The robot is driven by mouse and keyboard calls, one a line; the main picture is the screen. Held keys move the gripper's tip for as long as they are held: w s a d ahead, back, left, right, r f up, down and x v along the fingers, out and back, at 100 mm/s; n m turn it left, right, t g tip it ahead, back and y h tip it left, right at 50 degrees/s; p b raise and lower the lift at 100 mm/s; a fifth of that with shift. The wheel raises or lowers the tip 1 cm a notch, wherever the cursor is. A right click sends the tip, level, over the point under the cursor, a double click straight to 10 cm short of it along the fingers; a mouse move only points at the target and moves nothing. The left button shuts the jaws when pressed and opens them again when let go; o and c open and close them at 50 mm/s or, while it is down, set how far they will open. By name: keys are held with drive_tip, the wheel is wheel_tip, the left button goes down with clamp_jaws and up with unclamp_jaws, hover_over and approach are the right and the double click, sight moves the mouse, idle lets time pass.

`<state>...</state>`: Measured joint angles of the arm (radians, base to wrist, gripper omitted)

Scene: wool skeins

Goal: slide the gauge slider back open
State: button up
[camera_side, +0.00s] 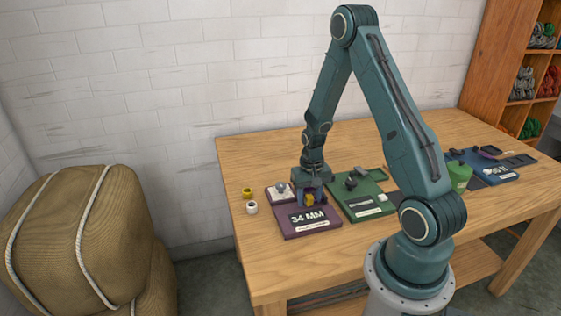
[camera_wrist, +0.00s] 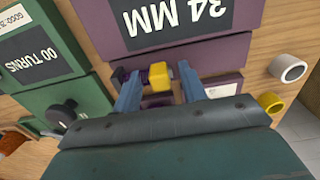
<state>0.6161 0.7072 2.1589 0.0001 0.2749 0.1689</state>
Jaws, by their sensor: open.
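The gauge is a purple panel (camera_side: 292,233) near the left end of the table, with a dark display (camera_side: 310,218) reading "34 MM". The display shows upside down in the wrist view (camera_wrist: 178,14). The slider's yellow block (camera_wrist: 160,77) is at the middle of the gauge's near edge in the wrist view; it also shows under my gripper in the side view (camera_side: 309,198). My gripper (camera_wrist: 160,84) is open, with one blue-grey finger on each side of the yellow block. Small gaps seem to separate the block from both fingers. The slider's track is partly hidden by the fingers.
A green panel (camera_side: 354,211) with a black knob (camera_side: 351,184) stands just right of the gauge. A yellow ring (camera_side: 247,193) and a white ring (camera_side: 252,208) lie left of it. A green cup (camera_side: 460,176) and a blue panel (camera_side: 492,181) are farther right. The front tabletop is clear.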

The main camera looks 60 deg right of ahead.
clamp_jaws()
drive_tip(key=shift+w+a, duration=0.75)
unclamp_jaws()
drive_tip(key=shift+r, duration=0.1)
wheel_tip(320, 180, up, 14)
idle(0.7)
